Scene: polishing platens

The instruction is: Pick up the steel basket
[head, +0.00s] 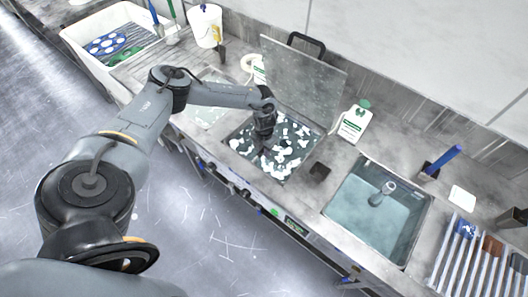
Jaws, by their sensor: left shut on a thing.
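My left gripper (264,146) reaches down into the open tank (231,138), whose liquid is covered with white foam patches. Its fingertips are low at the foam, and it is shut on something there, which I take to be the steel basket. The basket itself cannot be made out among the foam and the dark gripper. My right gripper is not in view.
A raised lid (300,78) with a black handle stands behind the foamy tank. To its right are a white bottle (353,122), a second tank (378,212) of clear liquid and a slatted rack (470,265). A white sink (88,27) and a white bucket (205,26) are at the upper left.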

